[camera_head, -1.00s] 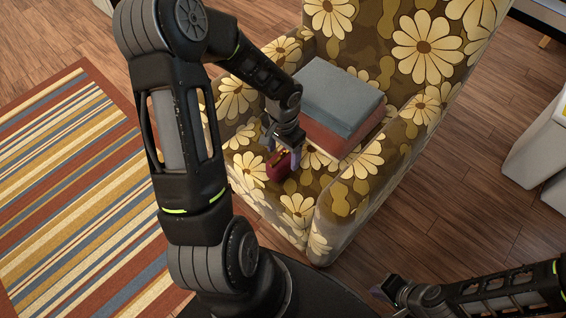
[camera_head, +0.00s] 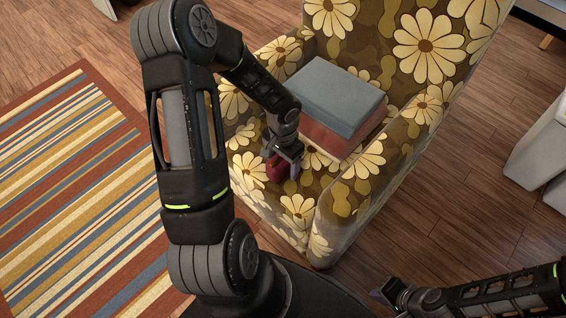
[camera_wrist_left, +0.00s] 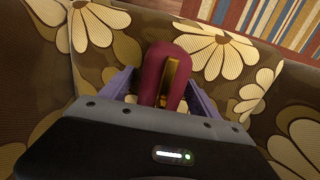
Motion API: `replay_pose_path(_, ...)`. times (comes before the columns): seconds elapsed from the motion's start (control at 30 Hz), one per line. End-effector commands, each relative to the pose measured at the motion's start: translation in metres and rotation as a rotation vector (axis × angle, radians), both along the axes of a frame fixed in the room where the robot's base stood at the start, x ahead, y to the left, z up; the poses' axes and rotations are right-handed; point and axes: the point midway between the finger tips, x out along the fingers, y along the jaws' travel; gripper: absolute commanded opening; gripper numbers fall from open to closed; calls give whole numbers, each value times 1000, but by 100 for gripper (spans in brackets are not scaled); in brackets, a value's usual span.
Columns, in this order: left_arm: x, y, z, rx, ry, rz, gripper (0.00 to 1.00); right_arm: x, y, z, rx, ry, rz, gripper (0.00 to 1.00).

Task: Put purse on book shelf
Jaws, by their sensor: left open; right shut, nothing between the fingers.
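A small dark red purse (camera_head: 277,170) with a gold clasp stands on the seat of a flowered armchair (camera_head: 300,205). My left gripper (camera_head: 281,166) is over the purse and open. In the left wrist view the purse (camera_wrist_left: 160,75) is between the two purple fingers of my left gripper (camera_wrist_left: 160,92), with a gap visible on each side. The gripper's body hides the purse's near end there. My right gripper (camera_head: 382,295) is at the bottom right, far from the purse, shut and empty. No book shelf is recognisable.
A stack of large books, grey-blue on top (camera_head: 336,95) and reddish below, lies on the seat right behind my left gripper. The chair's arm (camera_head: 350,210) rises at the right. A striped rug (camera_head: 75,190) covers the floor at left.

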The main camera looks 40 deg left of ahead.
Motion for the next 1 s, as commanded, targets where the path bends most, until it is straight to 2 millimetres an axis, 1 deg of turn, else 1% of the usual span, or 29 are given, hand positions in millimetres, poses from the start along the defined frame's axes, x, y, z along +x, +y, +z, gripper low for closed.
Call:
replay_pose_path(0.37, 0, 0, 0, 0, 0, 0, 71, 0, 0, 0, 0, 0, 0, 0)
replay_pose_path(1.0, 0, 0, 0, 0, 0, 0, 19, 0, 0, 0, 0, 0, 0, 0)
